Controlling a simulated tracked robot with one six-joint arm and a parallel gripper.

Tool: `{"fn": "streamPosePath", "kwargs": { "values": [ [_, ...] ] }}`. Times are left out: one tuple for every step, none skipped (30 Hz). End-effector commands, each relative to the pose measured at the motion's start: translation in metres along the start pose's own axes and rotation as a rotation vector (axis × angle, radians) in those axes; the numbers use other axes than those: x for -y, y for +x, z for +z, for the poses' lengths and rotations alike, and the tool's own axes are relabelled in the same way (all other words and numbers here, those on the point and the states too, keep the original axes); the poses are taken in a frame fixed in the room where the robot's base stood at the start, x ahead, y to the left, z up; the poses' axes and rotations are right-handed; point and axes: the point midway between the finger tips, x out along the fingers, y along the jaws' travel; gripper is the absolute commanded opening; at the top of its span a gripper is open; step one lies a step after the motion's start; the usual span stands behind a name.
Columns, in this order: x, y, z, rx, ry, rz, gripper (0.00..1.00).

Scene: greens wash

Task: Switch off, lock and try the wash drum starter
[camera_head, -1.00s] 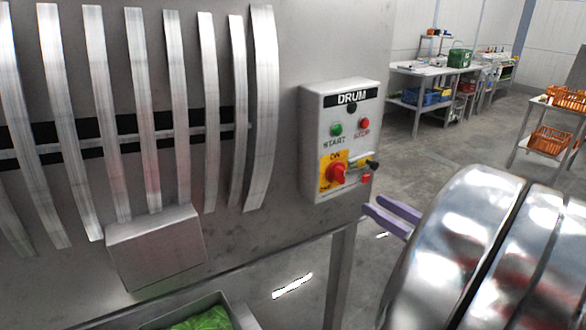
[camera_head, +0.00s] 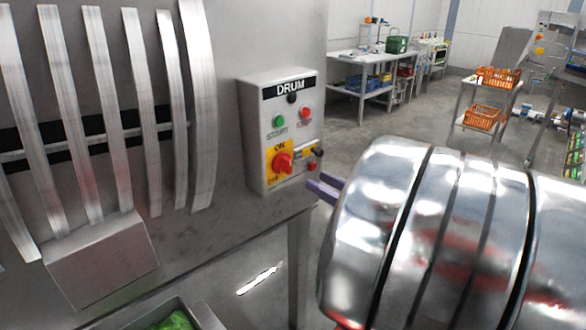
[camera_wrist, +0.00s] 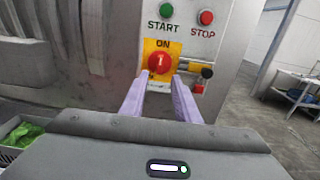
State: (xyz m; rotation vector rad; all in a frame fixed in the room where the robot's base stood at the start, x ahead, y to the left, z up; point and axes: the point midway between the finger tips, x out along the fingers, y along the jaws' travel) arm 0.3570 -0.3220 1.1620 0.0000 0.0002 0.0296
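The grey drum starter box (camera_head: 257,135), labelled DRUM, is on the steel machine's side. It has a green START button (camera_head: 279,121), a red STOP button (camera_head: 306,114) and a red rotary knob (camera_head: 283,163) on a yellow plate. In the wrist view the white mark on the knob (camera_wrist: 159,62) stands upright towards ON. A metal bar with a black end (camera_wrist: 207,72) is right of the knob, with a small red piece (camera_wrist: 199,88) below. My gripper (camera_wrist: 159,76) is open and empty. Its purple fingers point at the knob, apparently short of it.
A crate with green leaves (camera_head: 172,322) is below the machine at lower left. A steel guard box (camera_head: 100,262) juts out left of the starter. Tables (camera_head: 362,68) and a rack with orange crates (camera_head: 482,118) are farther back. The floor between is clear.

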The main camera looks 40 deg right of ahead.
Motion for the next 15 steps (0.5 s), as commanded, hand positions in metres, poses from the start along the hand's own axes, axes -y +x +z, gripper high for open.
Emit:
{"fn": "streamPosePath", "kwargs": {
  "values": [
    [-0.001, 0.006, 0.000, 0.000, 0.000, 0.003, 0.29],
    [-0.001, 0.009, 0.000, 0.001, 0.000, 0.003, 0.29],
    [-0.001, 0.014, 0.000, 0.000, 0.000, 0.003, 0.29],
    [-0.001, 0.017, 0.000, 0.000, 0.001, 0.003, 0.29],
    [-0.001, 0.020, 0.000, 0.000, 0.001, 0.002, 0.29],
    [-0.001, 0.024, 0.000, 0.000, 0.001, 0.002, 0.29],
    [-0.001, 0.028, 0.000, 0.000, 0.001, 0.003, 0.29],
    [-0.001, 0.031, 0.000, 0.000, 0.000, 0.003, 0.29],
    [0.000, 0.035, 0.000, 0.000, 0.000, 0.002, 0.29],
    [0.000, 0.039, 0.000, 0.000, 0.001, 0.002, 0.29],
    [-0.001, 0.042, 0.000, 0.000, 0.001, 0.002, 0.29],
    [-0.001, 0.046, 0.000, 0.000, 0.001, 0.003, 0.29],
    [-0.001, 0.050, 0.000, 0.000, 0.001, 0.002, 0.29],
    [-0.001, 0.053, 0.000, 0.000, 0.001, 0.002, 0.29],
    [0.000, 0.058, 0.000, 0.000, 0.000, 0.002, 0.29]
  ]
}}
